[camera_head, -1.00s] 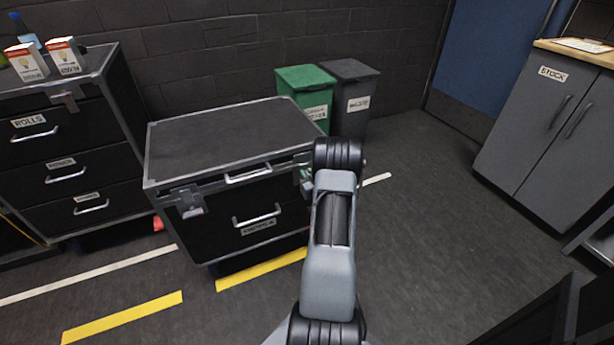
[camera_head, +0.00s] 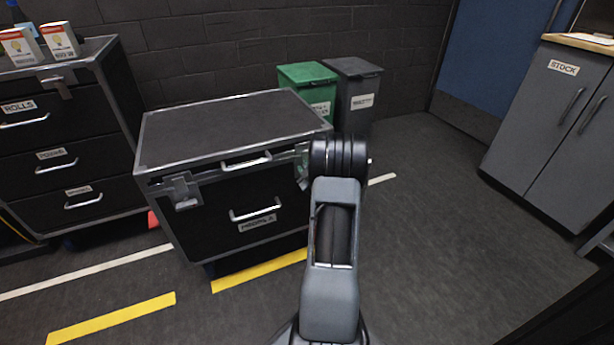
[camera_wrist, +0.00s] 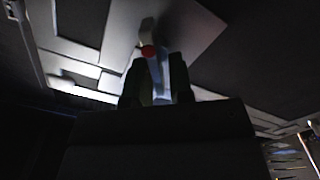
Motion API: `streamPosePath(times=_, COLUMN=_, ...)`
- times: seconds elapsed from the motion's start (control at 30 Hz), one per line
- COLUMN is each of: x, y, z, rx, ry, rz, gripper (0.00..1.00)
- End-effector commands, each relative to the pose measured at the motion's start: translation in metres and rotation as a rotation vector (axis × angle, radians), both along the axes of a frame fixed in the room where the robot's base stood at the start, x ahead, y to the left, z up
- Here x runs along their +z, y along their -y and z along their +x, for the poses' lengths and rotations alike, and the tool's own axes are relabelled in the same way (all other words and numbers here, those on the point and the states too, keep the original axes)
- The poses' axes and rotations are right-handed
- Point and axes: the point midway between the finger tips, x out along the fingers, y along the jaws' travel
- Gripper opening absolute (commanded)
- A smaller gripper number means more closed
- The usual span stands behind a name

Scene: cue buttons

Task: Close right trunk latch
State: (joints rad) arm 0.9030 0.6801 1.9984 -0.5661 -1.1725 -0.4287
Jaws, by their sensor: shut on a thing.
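The black trunk (camera_head: 230,125) has metal edges and a flat lid that is down. Its left latch (camera_head: 182,190) shows on the front face at the left. The right latch (camera_head: 301,165) is at the front right corner, partly hidden behind my arm. My gripper is hidden by my arm in the head view. In the wrist view, my gripper (camera_wrist: 158,84) has its dark fingers closed around a pale, narrow latch piece (camera_wrist: 160,70), with a small red spot beside it. Whether the latch is fully down cannot be told.
A drawer cabinet (camera_head: 75,150) with boxes on top stands at the left. A green bin (camera_head: 306,80) and a grey bin (camera_head: 355,85) stand behind the trunk. A grey stock cabinet (camera_head: 545,130) is at the right. The floor between is clear.

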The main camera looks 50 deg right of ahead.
Motion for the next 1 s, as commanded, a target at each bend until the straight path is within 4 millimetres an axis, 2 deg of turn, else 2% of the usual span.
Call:
streamPosePath(times=0.07, x=-0.0083, y=-0.0013, z=0.0002, rx=0.000, ry=-0.027, rz=-0.067, gripper=0.00)
streamPosePath(times=0.6, x=-0.0112, y=-0.0056, z=0.0019, rx=-0.001, ry=-0.218, rz=-0.525, gripper=0.00)
streamPosePath(times=1.0, x=-0.0151, y=-0.0063, z=0.0021, rx=-0.001, ry=-0.314, rz=-0.762, gripper=0.00)
